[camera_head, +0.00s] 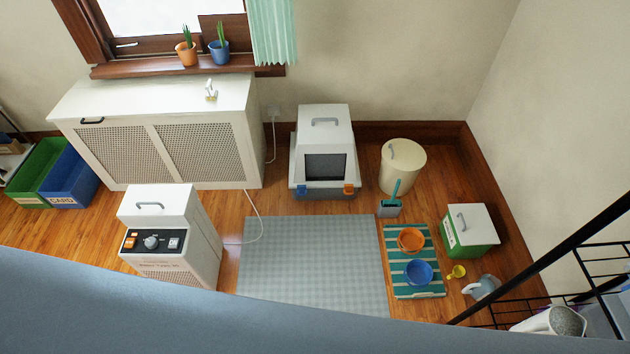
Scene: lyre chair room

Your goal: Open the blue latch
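The blue latch (301,191) is a small tab at the lower left front corner of a white and grey covered litter box (325,120). The box stands on the wood floor against the back wall. An orange latch (348,189) sits at its lower right front corner. Both latches are too small to tell clearly if they are fastened. The box has a grey handle on top and a dark front flap. Neither of my grippers shows in this view.
A grey mat (310,260) lies before the box. A white appliance (170,235) stands left of it. A large blue-grey surface (200,310) crosses the foreground.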

